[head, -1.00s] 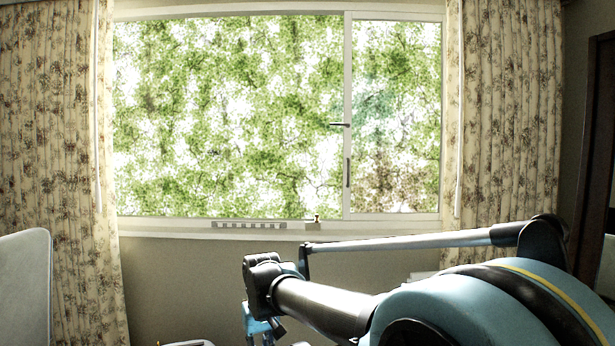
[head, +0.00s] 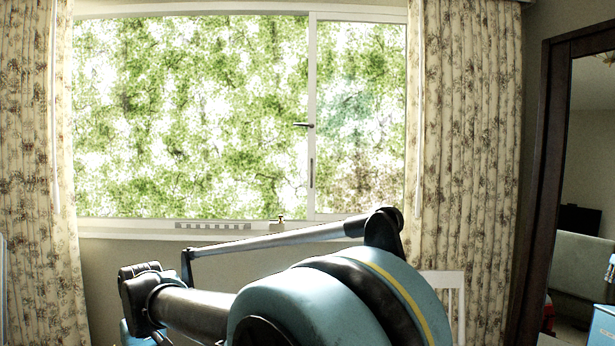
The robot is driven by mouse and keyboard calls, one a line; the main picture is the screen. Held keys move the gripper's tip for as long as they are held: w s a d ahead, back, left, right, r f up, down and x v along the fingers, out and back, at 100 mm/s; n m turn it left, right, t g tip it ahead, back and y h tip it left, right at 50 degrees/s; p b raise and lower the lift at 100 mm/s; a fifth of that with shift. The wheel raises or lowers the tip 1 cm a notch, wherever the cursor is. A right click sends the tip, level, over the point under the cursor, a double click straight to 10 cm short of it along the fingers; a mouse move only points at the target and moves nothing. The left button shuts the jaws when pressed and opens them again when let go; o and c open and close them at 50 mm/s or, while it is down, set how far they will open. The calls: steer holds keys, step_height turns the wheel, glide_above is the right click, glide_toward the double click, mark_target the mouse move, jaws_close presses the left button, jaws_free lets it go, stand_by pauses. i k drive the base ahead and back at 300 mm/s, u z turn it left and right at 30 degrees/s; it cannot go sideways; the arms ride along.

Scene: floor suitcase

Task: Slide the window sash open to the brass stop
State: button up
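The window sash (head: 312,100) is the narrower right pane, with a white upright stile on its left side. A dark lever handle (head: 304,125) and a dark slim pull (head: 312,172) sit on that stile. A small brass stop (head: 280,219) stands on the sill, a little left of the stile's foot, with a visible gap between them.
A pale sill (head: 130,233) with a slotted vent strip (head: 212,226) runs under the window. Floral curtains hang at the left (head: 35,180) and right (head: 468,180). A white chair back (head: 452,290) stands below the right curtain. A dark-framed mirror or doorway (head: 540,190) is at the right.

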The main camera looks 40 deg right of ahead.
mark_target(314, 17)
steer(key=z, duration=0.05)
steer(key=k, duration=0.65)
steer(key=z, duration=1.4)
steer(key=i, duration=0.5)
steer(key=u, duration=0.05)
